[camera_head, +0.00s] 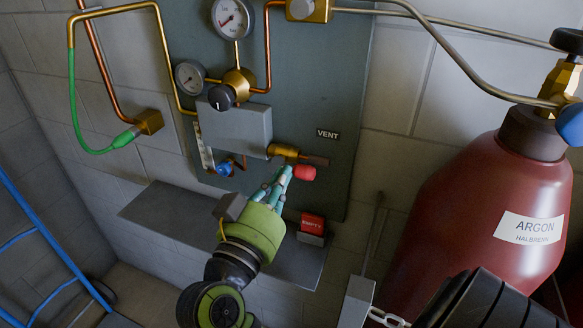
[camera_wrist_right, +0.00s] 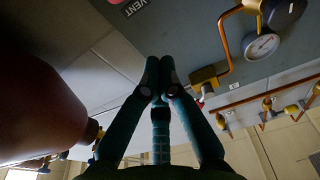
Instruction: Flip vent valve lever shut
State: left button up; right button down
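The vent valve has a brass body (camera_head: 284,151) on the grey panel, below and left of the VENT label (camera_head: 327,134). Its red-capped lever (camera_head: 304,173) shows just below and right of the body. My right gripper (camera_head: 287,172) has its teal fingertips close to the left side of the red cap; I cannot tell if they touch. In the right wrist view its fingertips (camera_wrist_right: 165,64) are together, with nothing seen between them. The VENT label also shows there (camera_wrist_right: 136,8). My left gripper is not in view.
A dark red argon cylinder (camera_head: 450,220) stands at the right. A grey shelf (camera_head: 180,215) juts out below the panel (camera_head: 330,80). Gauges (camera_head: 233,18) and a regulator knob (camera_head: 222,97) sit above, and a blue-handled valve (camera_head: 224,169) lies left.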

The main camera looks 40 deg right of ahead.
jog(key=r+p, duration=0.1)
jog(key=p, duration=0.2)
send_over(299, 174)
jog(key=shift+w+d+r, duration=0.1)
jog(key=shift+d+r, duration=0.1)
jog(key=shift+d, duration=0.15)
jog(key=f, duration=0.2)
jog(key=shift+a+f+b, duration=0.35)
jog(key=shift+f, duration=0.05)
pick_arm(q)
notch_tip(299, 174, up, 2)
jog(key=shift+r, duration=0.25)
pick_arm(e)
jog(key=shift+s+a+f, duration=0.15)
jog(key=shift+s+f, duration=0.1)
jog(key=shift+f, duration=0.3)
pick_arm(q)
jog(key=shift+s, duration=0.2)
pick_arm(e)
jog(key=shift+w+f, duration=0.15)
